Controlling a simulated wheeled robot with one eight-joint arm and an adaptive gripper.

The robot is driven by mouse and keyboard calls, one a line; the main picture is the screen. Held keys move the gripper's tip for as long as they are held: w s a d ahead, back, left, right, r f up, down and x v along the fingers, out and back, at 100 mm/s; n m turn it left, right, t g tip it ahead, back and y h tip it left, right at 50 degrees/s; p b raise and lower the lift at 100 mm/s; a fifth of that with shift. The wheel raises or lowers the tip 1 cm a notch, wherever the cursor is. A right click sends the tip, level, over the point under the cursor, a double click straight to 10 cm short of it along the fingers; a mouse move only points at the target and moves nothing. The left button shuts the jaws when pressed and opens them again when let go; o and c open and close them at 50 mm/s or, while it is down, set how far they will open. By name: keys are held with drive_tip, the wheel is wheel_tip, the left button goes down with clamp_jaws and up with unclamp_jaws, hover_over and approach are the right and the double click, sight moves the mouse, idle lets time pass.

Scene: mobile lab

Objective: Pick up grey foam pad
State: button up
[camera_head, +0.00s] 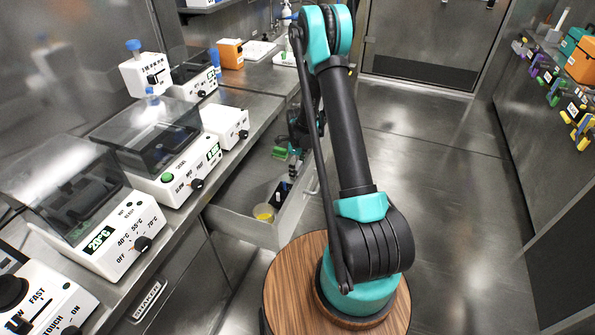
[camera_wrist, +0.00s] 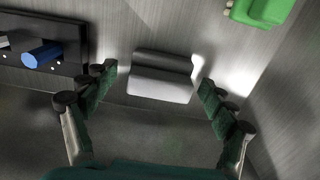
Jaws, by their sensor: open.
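My gripper (camera_wrist: 157,82) is open, with one green-padded finger on each side of the pad in the picture. Gaps show between the pad and both fingers, and nothing is held. In the head view my gripper (camera_head: 294,158) reaches down into the open drawer (camera_head: 236,222). I cannot make out the pad there; my arm and gripper cover part of the drawer.
A green object (camera_wrist: 262,9) lies at the upper right of the wrist view. A dark holder (camera_wrist: 68,30) with a blue cylinder (camera_wrist: 42,54) is at the left. A yellow round item (camera_head: 264,212) sits near the drawer front. Lab devices line the counter (camera_head: 262,100).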

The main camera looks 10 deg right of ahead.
sight(298, 165)
drive_tip(key=shift+c, duration=0.2)
drive_tip(key=c, duration=1.1)
wheel_tip(298, 165, up, 20)
drive_tip(key=o, duration=0.3)
drive_tip(key=shift+c, duration=1.3)
drive_tip(key=shift+s, duration=0.1)
